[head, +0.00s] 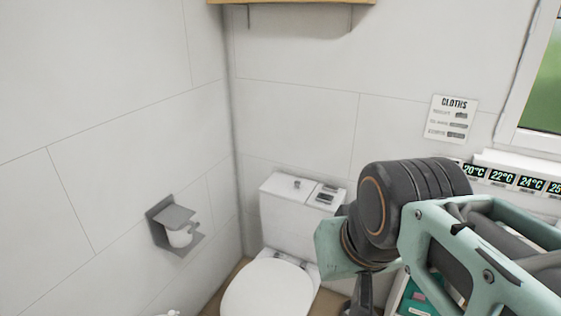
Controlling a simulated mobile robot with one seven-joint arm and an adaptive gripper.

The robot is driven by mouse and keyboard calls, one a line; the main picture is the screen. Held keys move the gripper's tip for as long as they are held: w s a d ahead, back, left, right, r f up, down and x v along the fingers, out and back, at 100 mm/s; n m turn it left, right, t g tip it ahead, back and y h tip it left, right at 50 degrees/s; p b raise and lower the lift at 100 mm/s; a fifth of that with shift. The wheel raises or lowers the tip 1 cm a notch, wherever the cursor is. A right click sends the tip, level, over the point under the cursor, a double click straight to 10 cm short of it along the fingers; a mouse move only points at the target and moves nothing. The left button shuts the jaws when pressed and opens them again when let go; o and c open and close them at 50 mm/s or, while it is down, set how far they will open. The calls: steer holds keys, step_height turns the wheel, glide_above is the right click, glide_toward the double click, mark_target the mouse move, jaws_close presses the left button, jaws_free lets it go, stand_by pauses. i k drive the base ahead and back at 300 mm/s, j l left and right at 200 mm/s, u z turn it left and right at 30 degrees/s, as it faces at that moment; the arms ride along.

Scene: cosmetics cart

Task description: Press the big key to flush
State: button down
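A white toilet stands in the corner, with its cistern (285,212) against the back wall and its round lid (268,290) shut. A flush panel (327,194) with dark keys sits at the right of the cistern top. The keys are small in this view, and I cannot tell clearly which is the bigger one. My gripper (362,298) shows only in part at the bottom edge, below my arm's dark wrist joint. It is to the right of the toilet, apart from the panel in the picture. Its fingertips are cut off by the frame.
A small round knob (297,184) is on the cistern top. A grey paper holder (174,222) is on the left wall. A wooden shelf (300,3) hangs above. A cloths sign (451,118), temperature labels (503,178) and a window (541,100) are at right.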

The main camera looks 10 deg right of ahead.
mark_target(328, 199)
steer(key=i+l, duration=0.25)
steer(key=i+l+u, duration=0.15)
steer(key=l, duration=0.25)
steer(key=i+l, duration=0.3)
steer(key=i+l+u, duration=0.15)
steer(key=l, duration=0.3)
steer(key=i+l, duration=0.3)
steer(key=k+l+u, duration=0.2)
steer(key=i+j+z, duration=0.15)
steer(key=i+l, duration=0.05)
